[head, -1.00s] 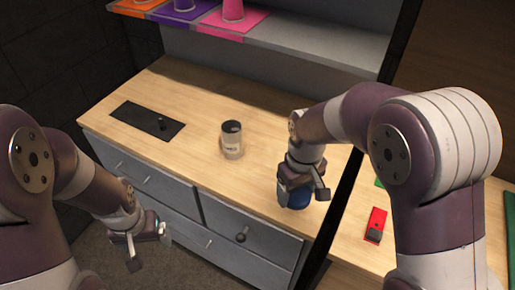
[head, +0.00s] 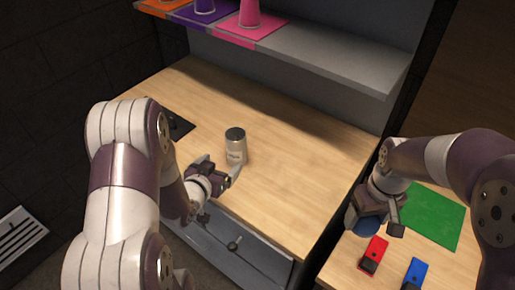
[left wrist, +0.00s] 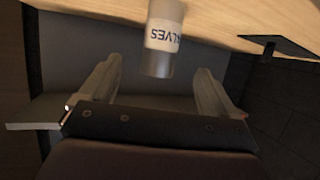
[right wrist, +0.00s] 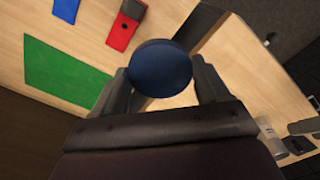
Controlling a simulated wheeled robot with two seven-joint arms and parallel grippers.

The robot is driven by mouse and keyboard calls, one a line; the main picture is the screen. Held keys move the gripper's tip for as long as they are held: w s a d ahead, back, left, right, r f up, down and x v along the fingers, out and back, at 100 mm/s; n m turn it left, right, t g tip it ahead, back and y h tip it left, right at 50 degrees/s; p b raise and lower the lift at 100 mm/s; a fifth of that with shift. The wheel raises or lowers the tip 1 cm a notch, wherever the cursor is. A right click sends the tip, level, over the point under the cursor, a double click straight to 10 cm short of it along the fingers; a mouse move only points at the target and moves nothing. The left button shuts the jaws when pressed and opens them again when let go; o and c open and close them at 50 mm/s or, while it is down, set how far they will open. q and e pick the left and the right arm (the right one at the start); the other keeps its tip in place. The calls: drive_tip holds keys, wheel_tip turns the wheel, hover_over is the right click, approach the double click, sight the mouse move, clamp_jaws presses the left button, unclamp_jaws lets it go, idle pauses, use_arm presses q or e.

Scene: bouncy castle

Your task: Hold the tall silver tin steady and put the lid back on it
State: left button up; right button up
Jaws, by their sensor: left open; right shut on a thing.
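The tall silver tin (head: 236,150) stands upright on the wooden counter, its label partly showing and its top dark. It also shows in the left wrist view (left wrist: 163,38). My left gripper (head: 224,172) is open beside the tin, with the tin at the gap between its fingertips. I cannot tell whether they touch. My right gripper (head: 380,218) is shut on a round dark-blue thing, which looks like the lid (right wrist: 161,68). It is held above the right-hand worktop, apart from the tin. The gripper partly hides it in the head view.
A shelf (head: 300,55) with coloured mats overhangs the back. The counter right of the tin is clear.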

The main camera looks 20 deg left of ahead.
sight(232, 149)
drive_tip(key=shift+d, duration=0.1)
use_arm(q)
drive_tip(key=x, duration=0.7)
use_arm(e)
drive_tip(key=shift+w+r, duration=0.1)
drive_tip(key=shift+r, duration=0.1)
use_arm(q)
drive_tip(key=x, duration=0.2)
drive_tip(key=r+p+x, duration=0.1)
drive_tip(key=x, duration=0.1)
drive_tip(key=shift+w+f, duration=0.1)
drive_tip(key=shift+w, duration=0.3)
use_arm(e)
drive_tip(key=shift+r, duration=0.55)
use_arm(q)
drive_tip(key=shift+w+f+p, duration=0.15)
drive_tip(key=shift+w+p, duration=0.15)
drive_tip(key=shift+w, duration=0.05)
